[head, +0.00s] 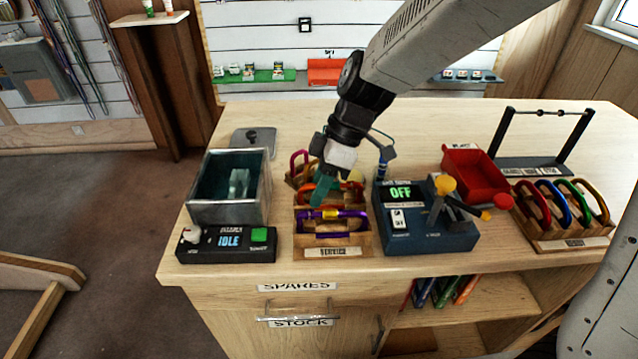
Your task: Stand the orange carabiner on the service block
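A wooden rack (362,243) with a blurred front label, possibly the service block, stands at the counter's middle. A purple carabiner (345,234) with a yellow sleeve stands in its front part. An orange carabiner (309,190) shows behind it, partly covered by my gripper. My gripper (322,192), with teal fingers, points down over this rack, right at the orange carabiner. Whether the fingers touch or enclose it I cannot tell. A crimson carabiner (299,158) stands farther back, behind the gripper.
A metal bin (197,214) and a control box reading IDLE (229,250) stand left. A blue box reading OFF (430,243) with a yellow-knobbed lever stands close right. Farther right are a red tray (474,172), a black bar frame (540,114) and another carabiner rack (575,243).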

